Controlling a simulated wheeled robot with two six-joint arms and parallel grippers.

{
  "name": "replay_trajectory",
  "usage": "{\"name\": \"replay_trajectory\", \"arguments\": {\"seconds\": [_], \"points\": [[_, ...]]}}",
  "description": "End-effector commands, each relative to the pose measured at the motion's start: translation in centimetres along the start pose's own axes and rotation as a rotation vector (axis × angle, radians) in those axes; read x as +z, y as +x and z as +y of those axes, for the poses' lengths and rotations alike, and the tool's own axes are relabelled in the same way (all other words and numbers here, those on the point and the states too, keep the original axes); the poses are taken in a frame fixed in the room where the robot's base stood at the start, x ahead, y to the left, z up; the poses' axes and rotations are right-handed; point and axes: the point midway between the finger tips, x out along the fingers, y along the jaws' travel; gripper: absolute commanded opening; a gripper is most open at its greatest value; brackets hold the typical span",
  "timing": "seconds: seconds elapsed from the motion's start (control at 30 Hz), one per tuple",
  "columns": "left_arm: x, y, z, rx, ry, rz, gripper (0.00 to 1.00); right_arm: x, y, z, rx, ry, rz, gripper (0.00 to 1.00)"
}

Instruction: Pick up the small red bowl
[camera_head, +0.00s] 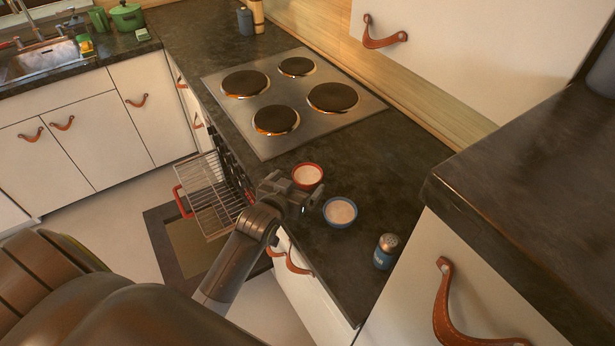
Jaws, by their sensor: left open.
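The small red bowl (308,175) stands upright on the dark countertop, just right of the stove's front corner. Its inside looks pale. My left gripper (297,191) is open at the front side of the red bowl and overlaps its lower left edge in the picture. I cannot tell whether a finger touches the bowl. A blue bowl (340,212) stands to the lower right, close to the gripper. My right gripper is not in view.
A shaker (386,251) with a blue lower part stands near the counter's front edge. The stove (291,98) lies behind the bowls. An oven rack (211,190) sticks out below the counter. A raised dark counter (520,190) is at right. Counter right of the bowls is clear.

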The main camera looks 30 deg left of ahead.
Motion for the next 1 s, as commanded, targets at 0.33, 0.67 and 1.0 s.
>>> {"name": "replay_trajectory", "arguments": {"seconds": [0.33, 0.67, 1.0], "points": [[0.0, 2.7, 0.3, 0.000, 0.002, -0.002, 1.00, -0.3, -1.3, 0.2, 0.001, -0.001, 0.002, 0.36], [0.2, 5.2, 0.3, 0.000, 0.001, -0.001, 1.00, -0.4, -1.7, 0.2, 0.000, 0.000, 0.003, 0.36], [0.3, 5.3, 0.3, 0.000, 0.001, 0.000, 0.87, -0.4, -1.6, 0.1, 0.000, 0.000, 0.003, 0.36]]}}
